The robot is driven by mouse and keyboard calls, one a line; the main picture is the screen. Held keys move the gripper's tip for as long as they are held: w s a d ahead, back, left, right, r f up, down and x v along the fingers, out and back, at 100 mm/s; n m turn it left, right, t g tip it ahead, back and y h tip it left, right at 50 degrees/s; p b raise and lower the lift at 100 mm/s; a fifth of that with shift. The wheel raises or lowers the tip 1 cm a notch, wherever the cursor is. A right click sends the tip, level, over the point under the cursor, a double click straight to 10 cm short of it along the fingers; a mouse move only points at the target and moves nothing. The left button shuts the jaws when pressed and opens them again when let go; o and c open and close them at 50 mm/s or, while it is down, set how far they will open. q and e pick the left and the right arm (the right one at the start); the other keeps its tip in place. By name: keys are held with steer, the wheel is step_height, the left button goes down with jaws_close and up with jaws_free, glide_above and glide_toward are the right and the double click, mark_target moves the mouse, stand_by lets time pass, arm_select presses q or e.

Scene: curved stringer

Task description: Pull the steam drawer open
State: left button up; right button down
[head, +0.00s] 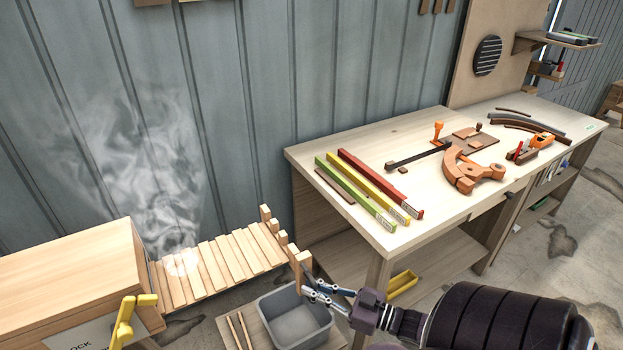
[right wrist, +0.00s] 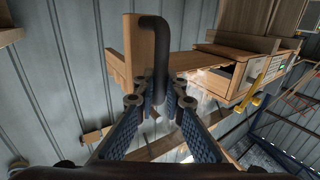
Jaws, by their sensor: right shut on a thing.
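The steam drawer (head: 218,262) is a slatted wooden rack that extends well out of the right side of the wooden steam box (head: 70,268). Its upright end piece (head: 301,262) is at the far right end of the slats. My right gripper (head: 308,285) is at that end piece. In the right wrist view, my right gripper (right wrist: 160,101) is shut on a dark bent handle (right wrist: 158,55) in front of the wooden end piece (right wrist: 134,48). The box opening is partly visible there. My left gripper is not in view.
A grey bin (head: 293,318) stands below the drawer's end, close to my right gripper. The workbench (head: 440,125) with coloured bars and tools is to the right. A yellow lever (head: 124,318) is on the box front. Steam rises beside the box along the wall.

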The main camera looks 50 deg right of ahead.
steer(key=c, duration=2.3)
jaws_free()
steer(key=shift+o, duration=0.2)
steer(key=v, duration=1.2)
